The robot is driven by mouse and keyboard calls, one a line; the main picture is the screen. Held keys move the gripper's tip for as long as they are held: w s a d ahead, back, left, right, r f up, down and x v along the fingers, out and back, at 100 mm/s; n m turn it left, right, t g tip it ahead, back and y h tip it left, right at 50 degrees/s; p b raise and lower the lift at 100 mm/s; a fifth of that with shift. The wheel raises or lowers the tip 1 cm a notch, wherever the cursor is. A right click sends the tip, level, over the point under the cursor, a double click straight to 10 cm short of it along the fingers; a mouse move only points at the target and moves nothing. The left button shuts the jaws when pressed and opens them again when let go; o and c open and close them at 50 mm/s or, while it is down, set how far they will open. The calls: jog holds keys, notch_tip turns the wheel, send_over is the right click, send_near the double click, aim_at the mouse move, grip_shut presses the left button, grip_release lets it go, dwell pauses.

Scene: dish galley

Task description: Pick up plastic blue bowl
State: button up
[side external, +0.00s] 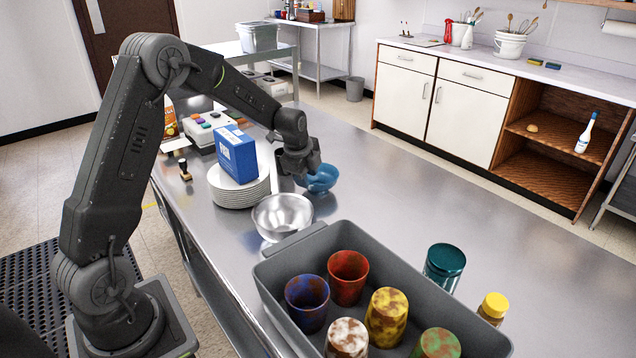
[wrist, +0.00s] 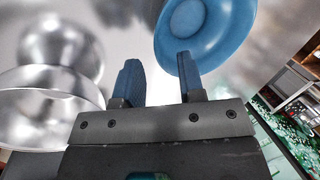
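The blue bowl (side external: 322,180) rests on the steel table, right beside my gripper (side external: 303,179) in the side view. In the wrist view the blue bowl (wrist: 208,28) is at the top, cut off by the frame edge. My gripper's two fingers (wrist: 157,68) are spread apart with nothing between them. The right finger overlaps the bowl's near edge in the picture, and the left finger lies outside its rim. I cannot tell whether the right finger touches the bowl. In the side view my gripper hides the bowl's left part.
A shiny metal bowl (side external: 283,214) sits close in front of my gripper. A plate stack (side external: 238,190) with a blue box (side external: 236,154) on it stands to the left. A grey bin (side external: 290,292) of several speckled cups is nearer. The table right of the blue bowl is clear.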

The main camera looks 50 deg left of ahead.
jog(key=x, duration=0.3)
jog(key=shift+a+f, duration=0.1)
grip_shut()
